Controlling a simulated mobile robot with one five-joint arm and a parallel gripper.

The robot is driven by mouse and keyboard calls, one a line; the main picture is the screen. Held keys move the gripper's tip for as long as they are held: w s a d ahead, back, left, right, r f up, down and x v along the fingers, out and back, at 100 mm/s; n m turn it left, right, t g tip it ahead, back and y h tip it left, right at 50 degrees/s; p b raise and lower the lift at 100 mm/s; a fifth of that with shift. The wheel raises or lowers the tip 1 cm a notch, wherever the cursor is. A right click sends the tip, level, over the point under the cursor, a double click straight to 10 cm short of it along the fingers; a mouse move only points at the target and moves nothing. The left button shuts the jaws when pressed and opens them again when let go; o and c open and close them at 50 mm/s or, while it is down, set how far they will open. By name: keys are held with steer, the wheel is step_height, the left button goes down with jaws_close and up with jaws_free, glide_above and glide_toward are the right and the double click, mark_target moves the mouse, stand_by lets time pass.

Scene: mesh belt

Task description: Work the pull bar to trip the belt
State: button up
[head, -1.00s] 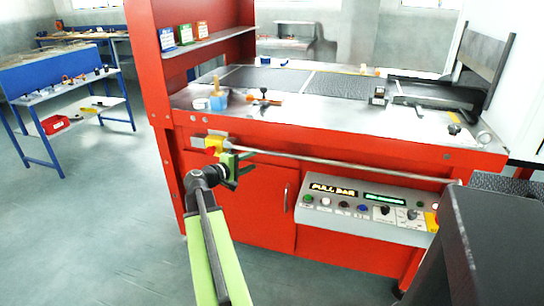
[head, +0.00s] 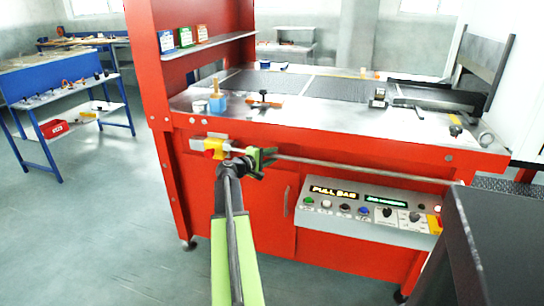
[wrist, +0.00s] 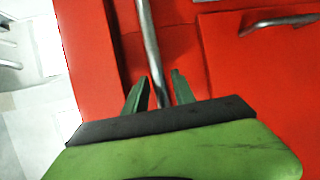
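The pull bar (head: 350,169) is a long thin metal rod across the red front of the machine, below the worktop edge. Its left end meets a yellow block with a red part (head: 212,149). My gripper (head: 265,158) is at the bar near this left end. In the wrist view, the bar (wrist: 150,45) runs down between the two green fingers of my gripper (wrist: 157,85). The fingers stand apart, with a gap on each side of the bar. The lower part of the bar there is hidden behind my gripper body.
A control panel (head: 368,209) with lit "PULL BAR" text, knobs and buttons juts out below the bar. A cabinet door handle (head: 286,201) is below my gripper. The mesh belt (head: 338,88) lies on top. Open floor (head: 90,230) is at left.

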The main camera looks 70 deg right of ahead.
jaws_close()
stand_by(1.2)
